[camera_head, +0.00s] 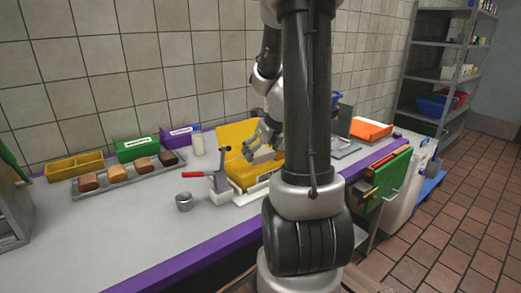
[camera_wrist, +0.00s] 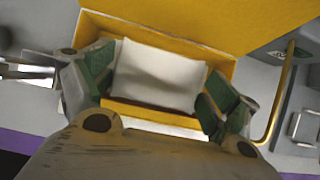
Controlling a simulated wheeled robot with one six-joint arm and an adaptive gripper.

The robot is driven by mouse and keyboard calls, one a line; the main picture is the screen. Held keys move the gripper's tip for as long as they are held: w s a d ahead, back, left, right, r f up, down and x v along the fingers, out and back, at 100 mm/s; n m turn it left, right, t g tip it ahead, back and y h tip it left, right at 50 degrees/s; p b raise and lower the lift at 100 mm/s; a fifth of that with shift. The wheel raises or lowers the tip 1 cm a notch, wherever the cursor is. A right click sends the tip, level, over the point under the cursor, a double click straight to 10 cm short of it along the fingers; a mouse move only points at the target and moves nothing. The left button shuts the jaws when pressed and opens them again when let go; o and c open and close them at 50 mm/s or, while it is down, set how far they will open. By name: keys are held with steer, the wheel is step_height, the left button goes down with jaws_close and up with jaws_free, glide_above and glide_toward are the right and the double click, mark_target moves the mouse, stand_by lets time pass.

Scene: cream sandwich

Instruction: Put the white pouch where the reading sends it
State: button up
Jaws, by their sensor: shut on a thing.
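My gripper (camera_head: 262,147) is over the open yellow box (camera_head: 240,175) on the counter, in the head view. In the wrist view my gripper (camera_wrist: 160,85) has its green-padded fingers on either side of the white pouch (camera_wrist: 160,72) and is shut on it. The pouch shows as a pale shape in the head view (camera_head: 264,156). In the wrist view it lies within the outline of the yellow box (camera_wrist: 88,28); I cannot tell whether it touches the bottom. The box's yellow lid stands raised behind. No reading is legible.
A red-handled metal device (camera_head: 220,180) stands beside the box, with a metal cup (camera_head: 184,202) to its left. An orange box (camera_head: 371,130) stands right. The front-left counter is clear.

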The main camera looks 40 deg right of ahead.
steer(key=o, duration=0.9)
steer(key=v, duration=1.2)
